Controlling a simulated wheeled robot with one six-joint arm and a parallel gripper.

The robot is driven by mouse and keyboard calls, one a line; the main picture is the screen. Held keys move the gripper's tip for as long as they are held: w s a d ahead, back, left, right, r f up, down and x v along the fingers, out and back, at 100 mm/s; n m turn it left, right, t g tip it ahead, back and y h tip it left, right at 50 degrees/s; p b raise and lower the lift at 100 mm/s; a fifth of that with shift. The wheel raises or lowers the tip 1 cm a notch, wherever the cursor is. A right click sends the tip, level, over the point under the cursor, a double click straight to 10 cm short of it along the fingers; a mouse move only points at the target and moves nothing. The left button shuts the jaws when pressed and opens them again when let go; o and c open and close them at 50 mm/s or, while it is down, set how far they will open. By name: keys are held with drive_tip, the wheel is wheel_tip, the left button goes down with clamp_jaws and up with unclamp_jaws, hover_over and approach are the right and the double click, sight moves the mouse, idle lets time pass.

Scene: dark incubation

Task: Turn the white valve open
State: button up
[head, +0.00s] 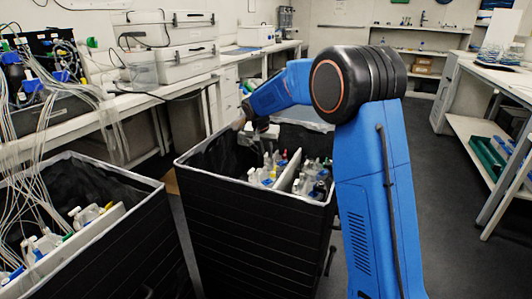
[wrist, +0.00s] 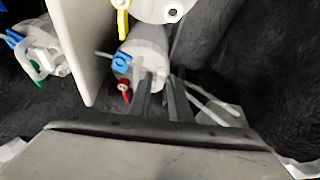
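In the wrist view a pale cylindrical bottle (wrist: 148,52) lies beyond my fingertips. It carries a blue valve (wrist: 121,63) and a red valve (wrist: 124,91) on its left side. A small whitish piece, possibly the white valve, shows at the bottle's end by my fingertips; its shape is unclear. My gripper (wrist: 160,88) has two dark fingers with a narrow gap between them, right at the bottle's end. I cannot tell whether they grip the whitish piece. In the head view my arm reaches down into the black bin (head: 255,235), and the fingertips are hard to make out.
A white divider panel (wrist: 80,45) stands left of the bottle, with another bottle (wrist: 40,50) beyond it. A bottle with a yellow valve (wrist: 122,22) is close above. Dark lining surrounds them. A second black bin (head: 95,230) stands left. The floor at right is clear.

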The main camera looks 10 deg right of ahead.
drive_tip(key=shift+c, duration=0.6)
clamp_jaws()
drive_tip(key=shift+n, duration=0.3)
drive_tip(key=n, duration=0.1)
drive_tip(key=n+y, duration=0.1)
drive_tip(key=n, duration=0.1)
drive_tip(key=shift+d+t+y, duration=0.2)
drive_tip(key=shift+t+y, duration=0.1)
drive_tip(key=n, duration=0.2)
drive_tip(key=n+y, duration=0.1)
drive_tip(key=n, duration=0.1)
drive_tip(key=shift+d+n+y, duration=0.1)
drive_tip(key=shift+n+y, duration=0.2)
drive_tip(key=shift+n, duration=0.1)
drive_tip(key=n+y, duration=0.1)
drive_tip(key=n, duration=0.3)
drive_tip(key=shift+d+g+y, duration=0.15)
drive_tip(key=shift+g+y, duration=0.25)
drive_tip(key=n+g+y, duration=0.1)
drive_tip(key=n, duration=0.4)
drive_tip(key=shift+w, duration=0.15)
drive_tip(key=shift+n+g, duration=0.3)
drive_tip(key=shift+n, duration=0.1)
